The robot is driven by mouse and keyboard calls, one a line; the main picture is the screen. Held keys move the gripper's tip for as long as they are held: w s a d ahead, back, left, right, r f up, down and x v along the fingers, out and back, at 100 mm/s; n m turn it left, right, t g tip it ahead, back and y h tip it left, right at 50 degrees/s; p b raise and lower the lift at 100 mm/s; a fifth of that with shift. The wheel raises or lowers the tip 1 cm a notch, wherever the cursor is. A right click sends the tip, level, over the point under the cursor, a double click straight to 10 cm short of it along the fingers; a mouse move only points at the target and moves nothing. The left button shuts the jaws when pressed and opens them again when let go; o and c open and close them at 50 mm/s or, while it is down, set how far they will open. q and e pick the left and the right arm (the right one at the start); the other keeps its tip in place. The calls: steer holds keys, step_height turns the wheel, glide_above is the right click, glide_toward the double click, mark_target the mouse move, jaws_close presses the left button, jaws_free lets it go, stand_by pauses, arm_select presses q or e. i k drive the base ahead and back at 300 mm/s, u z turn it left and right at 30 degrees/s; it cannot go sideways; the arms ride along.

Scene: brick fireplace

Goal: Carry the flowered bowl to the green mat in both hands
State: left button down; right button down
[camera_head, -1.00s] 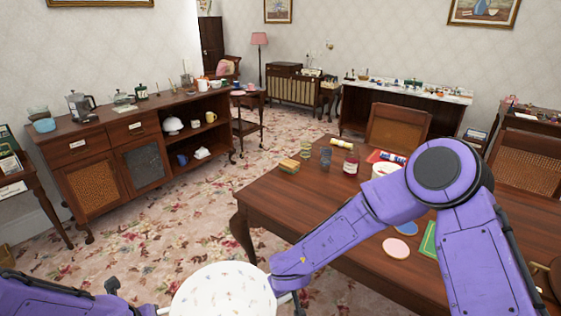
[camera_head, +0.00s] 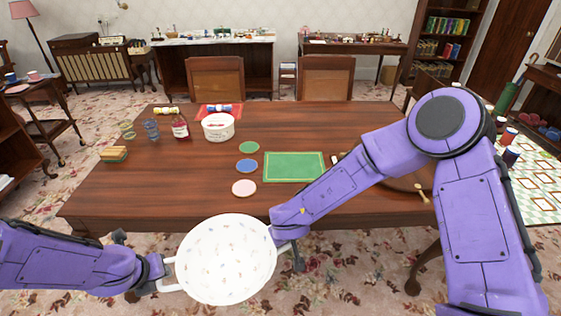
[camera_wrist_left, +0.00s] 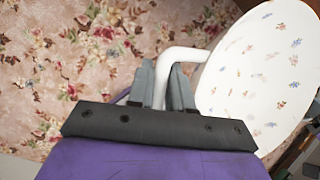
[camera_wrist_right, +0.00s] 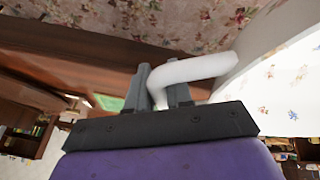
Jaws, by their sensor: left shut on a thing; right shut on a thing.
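The flowered bowl (camera_head: 228,260) is white with small flower marks and two side handles. It hangs in front of the table's near edge, above the carpet, its open top facing me. My left gripper (camera_head: 160,276) is shut on its left handle, which the left wrist view shows between the fingers (camera_wrist_left: 172,82). My right gripper (camera_head: 286,246) is shut on its right handle; the right wrist view shows that handle (camera_wrist_right: 195,70) between the fingers. The green mat (camera_head: 294,167) lies flat on the table, beyond the bowl and to its right, with nothing on it.
The wooden table (camera_head: 120,192) has coasters (camera_head: 246,166) left of the mat. A round wooden board (camera_head: 412,182) lies right of the mat, partly behind my right arm.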

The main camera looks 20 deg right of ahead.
mark_target(295, 165)
steer(key=z, duration=0.75)
steer(key=i, duration=1.5)
